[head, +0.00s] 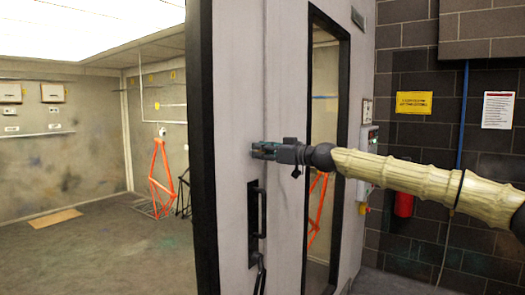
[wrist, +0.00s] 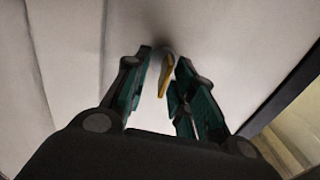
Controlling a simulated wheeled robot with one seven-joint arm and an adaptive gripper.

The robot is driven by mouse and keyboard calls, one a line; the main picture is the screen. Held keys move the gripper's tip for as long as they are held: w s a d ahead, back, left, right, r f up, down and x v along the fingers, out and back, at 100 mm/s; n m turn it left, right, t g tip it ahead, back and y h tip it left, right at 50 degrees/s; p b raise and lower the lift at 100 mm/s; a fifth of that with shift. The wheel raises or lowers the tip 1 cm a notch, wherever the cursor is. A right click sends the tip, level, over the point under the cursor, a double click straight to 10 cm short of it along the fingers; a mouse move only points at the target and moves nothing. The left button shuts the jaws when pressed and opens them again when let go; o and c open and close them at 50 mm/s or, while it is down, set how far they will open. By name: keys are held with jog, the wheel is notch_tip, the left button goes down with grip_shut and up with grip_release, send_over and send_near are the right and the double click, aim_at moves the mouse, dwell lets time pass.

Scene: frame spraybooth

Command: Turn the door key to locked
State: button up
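The door (head: 235,120) is a tall pale grey panel with a dark edge and stands partly open. My gripper (head: 257,150) reaches in from the right to the door face, above the black handle (head: 257,212). In the wrist view my gripper (wrist: 162,72) shows two dark green fingers with a gap between them. A small yellow key (wrist: 166,76) stands out from the door between the fingers, slightly tilted and nearer the right finger. I see no clear contact with either finger. The key's lock is blurred, and the key is hidden behind my gripper in the head view.
A tall narrow window (head: 324,110) with a black frame is to the right of the handle. A red extinguisher (head: 404,202) and a yellow sign (head: 413,103) are on the dark block wall. Inside the booth, an orange bicycle frame (head: 160,180) hangs over open floor.

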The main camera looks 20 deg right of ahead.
grip_shut()
jog(key=shift+f+m+b, duration=0.1)
jog(key=shift+m+b, duration=0.2)
jog(key=shift+b, duration=0.25)
jog(key=m+b, duration=0.3)
jog(key=m, duration=0.2)
jog(key=m+b, duration=0.3)
jog(key=m, duration=0.3)
jog(key=d+m+b, duration=0.1)
jog(key=m+b, duration=0.2)
jog(key=m, duration=0.3)
jog(key=shift+w+f, duration=0.25)
jog(key=shift+f, duration=0.05)
jog(key=shift+m, duration=0.3)
grip_release()
jog(key=shift+f, duration=0.1)
